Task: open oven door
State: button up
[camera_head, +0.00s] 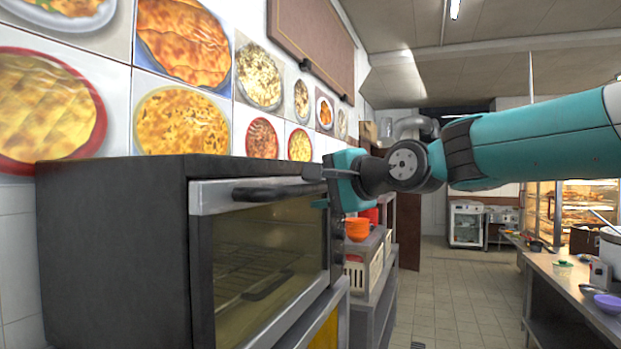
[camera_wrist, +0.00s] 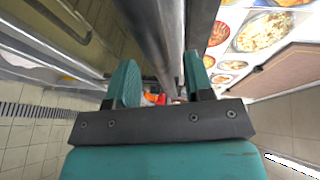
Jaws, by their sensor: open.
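The oven (camera_head: 115,240) is a dark box at the left in the head view. Its glass door (camera_head: 265,260) with a silver frame is shut, and a rack shows dimly through the glass. The dark horizontal handle (camera_head: 275,192) runs along the door's top. My teal gripper (camera_head: 318,188) is at the handle's right end, pointing left, with its fingers open one above the other. In the wrist view, a grey bar that looks like the handle (camera_wrist: 160,35) runs between the spread fingers of my gripper (camera_wrist: 160,85). I cannot tell whether they touch it.
Picture tiles (camera_head: 185,110) cover the wall behind the oven. A shelf with an orange bowl (camera_head: 358,229) and a cream basket (camera_head: 355,273) stands past the oven's right side. The tiled floor (camera_head: 455,300) is clear in the middle. A counter (camera_head: 570,285) stands at the right.

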jog(key=shift+p+x, duration=0.3)
jog(key=shift+x, duration=1)
grip_shut()
jog(key=shift+f, duration=0.1)
